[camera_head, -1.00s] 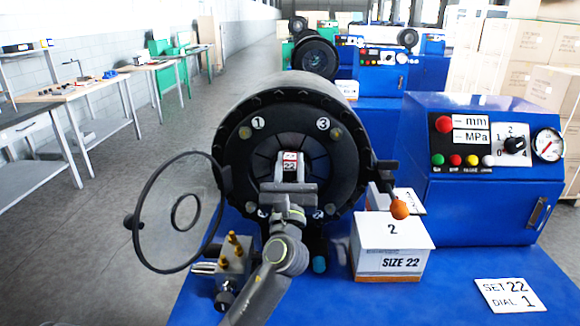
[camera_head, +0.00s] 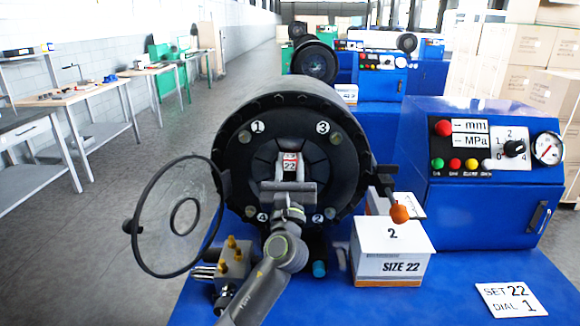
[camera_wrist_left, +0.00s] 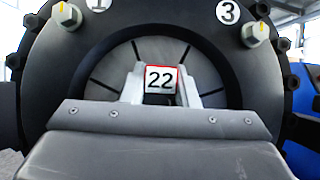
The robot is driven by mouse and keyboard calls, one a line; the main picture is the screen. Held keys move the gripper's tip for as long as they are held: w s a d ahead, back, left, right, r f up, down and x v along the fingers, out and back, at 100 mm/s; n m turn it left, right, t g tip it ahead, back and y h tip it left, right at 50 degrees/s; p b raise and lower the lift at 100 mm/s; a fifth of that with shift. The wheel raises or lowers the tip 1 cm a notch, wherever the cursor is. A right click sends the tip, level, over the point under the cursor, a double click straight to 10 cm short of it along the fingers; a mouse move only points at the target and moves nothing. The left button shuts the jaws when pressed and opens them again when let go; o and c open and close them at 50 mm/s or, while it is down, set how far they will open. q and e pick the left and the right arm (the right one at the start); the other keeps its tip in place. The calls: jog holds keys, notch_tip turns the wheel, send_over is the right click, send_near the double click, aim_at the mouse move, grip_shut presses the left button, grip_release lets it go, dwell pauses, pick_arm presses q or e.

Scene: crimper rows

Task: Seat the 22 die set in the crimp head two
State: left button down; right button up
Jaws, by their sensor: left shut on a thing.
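The crimp head (camera_head: 335,160) is a big dark round face with numbered bolts 1 to 4 and a ring of segments at its centre. My left gripper (camera_head: 290,182) is in front of the centre, shut on the 22 die set (camera_head: 290,166), which bears a white tag with a red edge. In the left wrist view the tag of the die set (camera_wrist_left: 161,79) faces me between the two fingers, in front of the segmented centre of the crimp head (camera_wrist_left: 255,85). Whether the die set touches the segments is hidden. My right gripper is not in view.
A round clear guard (camera_head: 160,225) stands open at the left of the head. A brass-fitted block (camera_head: 235,262) sits below it. An orange-knobbed lever (camera_head: 399,213) and a white box marked 2, SIZE 22 (camera_head: 390,268) are at the right. A blue control cabinet (camera_head: 485,205) stands further right.

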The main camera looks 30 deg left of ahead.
pick_arm(q)
jog(key=shift+w+r, duration=0.1)
jog(key=shift+r, duration=0.15)
jog(key=c, duration=1.6)
grip_release()
jog(key=shift+a, duration=0.1)
jog(key=o, duration=0.6)
jog(key=shift+c, duration=0.2)
jog(key=shift+f, duration=0.35)
jog(key=b+v, duration=0.5)
jog(key=v, duration=1.2)
jog(key=shift+d+b, duration=0.2)
jog(key=shift+b, duration=0.2)
jog(key=shift+r, duration=0.1)
